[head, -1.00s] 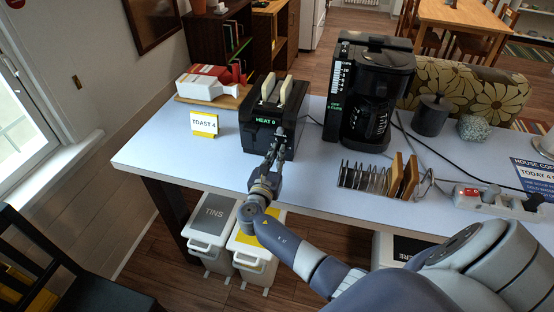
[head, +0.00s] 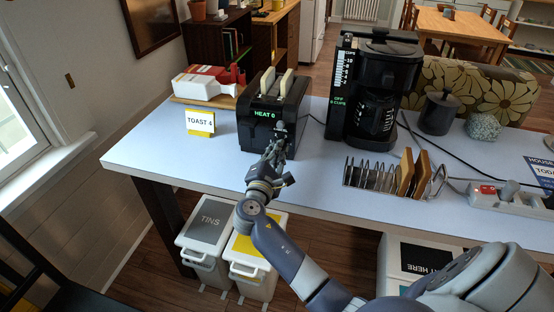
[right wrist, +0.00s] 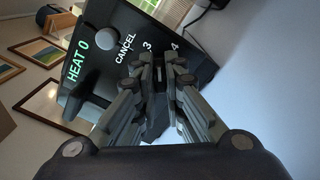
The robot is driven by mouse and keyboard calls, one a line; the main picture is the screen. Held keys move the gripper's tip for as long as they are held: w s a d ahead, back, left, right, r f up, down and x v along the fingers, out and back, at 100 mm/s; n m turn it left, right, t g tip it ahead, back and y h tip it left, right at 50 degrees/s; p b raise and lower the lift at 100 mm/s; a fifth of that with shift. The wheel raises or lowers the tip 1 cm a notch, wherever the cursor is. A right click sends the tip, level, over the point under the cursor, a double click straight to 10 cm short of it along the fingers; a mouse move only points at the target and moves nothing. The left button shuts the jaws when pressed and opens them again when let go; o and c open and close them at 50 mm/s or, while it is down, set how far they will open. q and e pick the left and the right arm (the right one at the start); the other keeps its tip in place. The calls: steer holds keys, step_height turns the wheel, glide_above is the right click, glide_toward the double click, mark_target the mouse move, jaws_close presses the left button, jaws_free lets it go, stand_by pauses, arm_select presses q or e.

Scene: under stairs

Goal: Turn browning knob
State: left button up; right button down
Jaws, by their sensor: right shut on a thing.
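The black toaster (head: 257,138) stands on the pale blue table with two bread slices (head: 276,84) in its top. Its green display reads "HEAT 0" and also shows in the right wrist view (right wrist: 77,63). My right gripper (head: 277,141) is at the toaster's front face. The printed numbers 3 and 4 show beside the fingertips. A round button (right wrist: 100,38) lies near the word CANCEL. A card (head: 200,122) left of the toaster reads "TOAST 4". My left gripper is out of view.
A coffee maker (head: 375,90) stands right of the toaster. A wire toast rack (head: 372,175) holds toast in front of it. A bread packet on a board (head: 209,84) is behind left. The tabletop's left front is clear. Bins (head: 206,238) stand below the front edge.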

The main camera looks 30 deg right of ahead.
steer(key=m+b, duration=0.5)
steer(key=shift+f, duration=0.25)
steer(key=shift+r+m+b, duration=0.15)
steer(key=shift+m+b, duration=0.7)
steer(key=shift+m, duration=0.25)
steer(key=c, duration=1.7)
jaws_free()
steer(key=v, duration=1.2)
